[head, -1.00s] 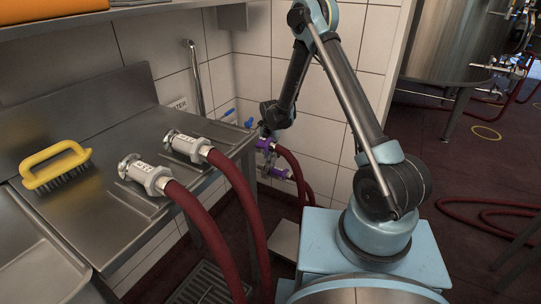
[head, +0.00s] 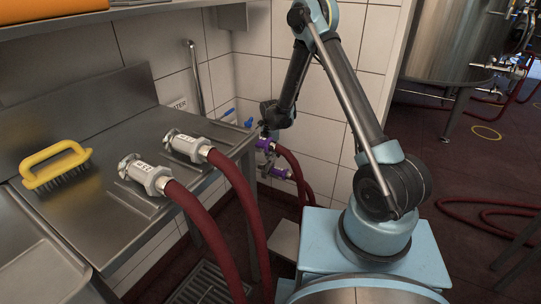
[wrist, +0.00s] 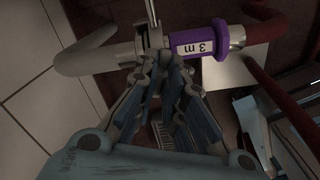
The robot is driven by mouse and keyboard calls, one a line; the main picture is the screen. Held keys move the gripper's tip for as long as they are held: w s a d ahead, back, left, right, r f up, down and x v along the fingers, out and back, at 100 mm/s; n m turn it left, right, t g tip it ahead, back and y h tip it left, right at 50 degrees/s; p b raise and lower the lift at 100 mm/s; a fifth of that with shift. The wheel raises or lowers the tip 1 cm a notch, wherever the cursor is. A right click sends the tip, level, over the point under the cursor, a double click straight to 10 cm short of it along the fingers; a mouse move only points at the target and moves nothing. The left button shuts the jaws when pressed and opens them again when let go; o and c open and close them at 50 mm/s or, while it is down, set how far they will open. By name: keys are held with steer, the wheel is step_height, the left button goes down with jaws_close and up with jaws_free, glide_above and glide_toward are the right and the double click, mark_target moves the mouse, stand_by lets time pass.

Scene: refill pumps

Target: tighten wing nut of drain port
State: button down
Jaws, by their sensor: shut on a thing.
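The drain port shows in the wrist view as a pale metal pipe elbow (wrist: 90,55) joined by a metal clamp (wrist: 152,42) to a purple collar (wrist: 208,42) marked "3 m". A red hose leads off to the right of the collar. My gripper (wrist: 165,62) is at the clamp, with its fingertips close together just below the joint. It is shut on the wing nut, which is mostly hidden between the fingertips. In the head view my gripper (head: 264,132) is low by the tiled wall, at the upper of two purple hose fittings (head: 265,145).
A steel bench (head: 100,215) on the left holds a yellow brush (head: 55,168) and two metal hose couplings (head: 146,177) with red hoses hanging over its edge. A floor drain grate (head: 203,285) lies below. A steel tank (head: 450,45) stands at the back right.

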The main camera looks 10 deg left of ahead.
steer(key=m, duration=1.5)
steer(key=shift+m, duration=0.3)
steer(key=m, duration=0.3)
steer(key=shift+m, duration=0.3)
steer(key=m, duration=0.3)
steer(key=shift+w+m, duration=0.1)
steer(key=shift+m, duration=0.2)
steer(key=m, duration=0.3)
steer(key=shift+m, duration=2.2)
